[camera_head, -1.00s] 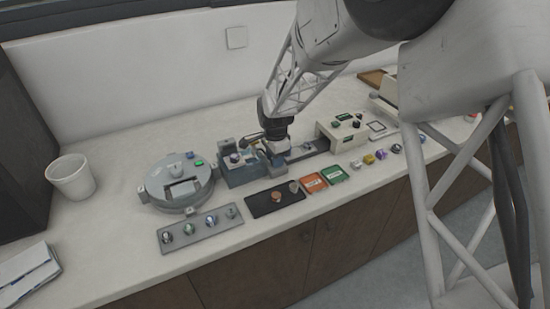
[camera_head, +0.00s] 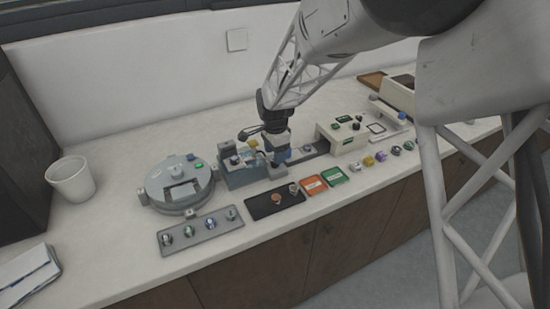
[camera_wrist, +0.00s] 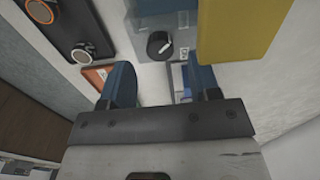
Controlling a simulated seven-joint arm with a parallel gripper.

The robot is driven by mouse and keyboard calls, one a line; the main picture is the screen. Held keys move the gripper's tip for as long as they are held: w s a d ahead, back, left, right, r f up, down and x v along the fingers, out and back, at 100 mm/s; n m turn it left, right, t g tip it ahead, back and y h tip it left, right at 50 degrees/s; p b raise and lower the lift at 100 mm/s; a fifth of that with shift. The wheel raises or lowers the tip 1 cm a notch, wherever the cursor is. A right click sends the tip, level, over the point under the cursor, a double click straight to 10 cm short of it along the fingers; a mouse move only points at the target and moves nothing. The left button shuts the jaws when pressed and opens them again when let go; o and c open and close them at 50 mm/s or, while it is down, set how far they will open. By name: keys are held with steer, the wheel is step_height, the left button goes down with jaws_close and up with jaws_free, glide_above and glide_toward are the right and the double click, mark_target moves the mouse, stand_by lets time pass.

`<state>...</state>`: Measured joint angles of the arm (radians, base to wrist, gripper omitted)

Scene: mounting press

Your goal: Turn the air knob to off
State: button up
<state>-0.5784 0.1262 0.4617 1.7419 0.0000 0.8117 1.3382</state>
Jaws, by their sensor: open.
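In the wrist view a round black knob (camera_wrist: 160,44) with a white pointer mark sits on a grey-blue block; I take it as the air knob, though I cannot read a label by it. Its pointer slants up to the right. My gripper (camera_wrist: 162,88) is open, with its two blue fingers apart and nothing between them. The knob lies ahead of the gap and appears clear of both fingers. In the head view my gripper (camera_head: 276,167) is low over the right part of the blue-grey press (camera_head: 242,178) and hides this knob.
A yellow block (camera_wrist: 236,28) is close by the right finger. A black tray (camera_head: 262,208) with two round pieces, an orange tray (camera_head: 313,186) and a green tray (camera_head: 335,177) lie in front. A round grey machine (camera_head: 160,200) stands left, and a cream machine (camera_head: 342,137) right.

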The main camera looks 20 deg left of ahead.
steer(key=shift+r, duration=2.2)
steer(key=shift+d+r, duration=0.3)
steer(key=shift+d, duration=0.1)
steer(key=s+d+r+n, duration=0.1)
steer(key=s+d+r, duration=0.35)
steer(key=d, duration=0.35)
steer(key=s+d+r+n+t, duration=0.1)
steer(key=s+d+r+n, duration=0.15)
steer(key=d+r, duration=0.45)
steer(key=s+d+r+n, duration=0.15)
steer(key=s+d, duration=0.35)
steer(key=d, duration=0.5)
steer(key=s+d+r+n, duration=0.1)
steer(key=s+d, duration=0.7)
steer(key=s, duration=0.3)
steer(key=s+d+n+t, duration=0.1)
steer(key=s+d+n, duration=0.1)
steer(key=s+d, duration=0.6)
steer(key=s, duration=0.3)
steer(key=shift+r+t, duration=0.3)
steer(key=shift+r, duration=0.05)
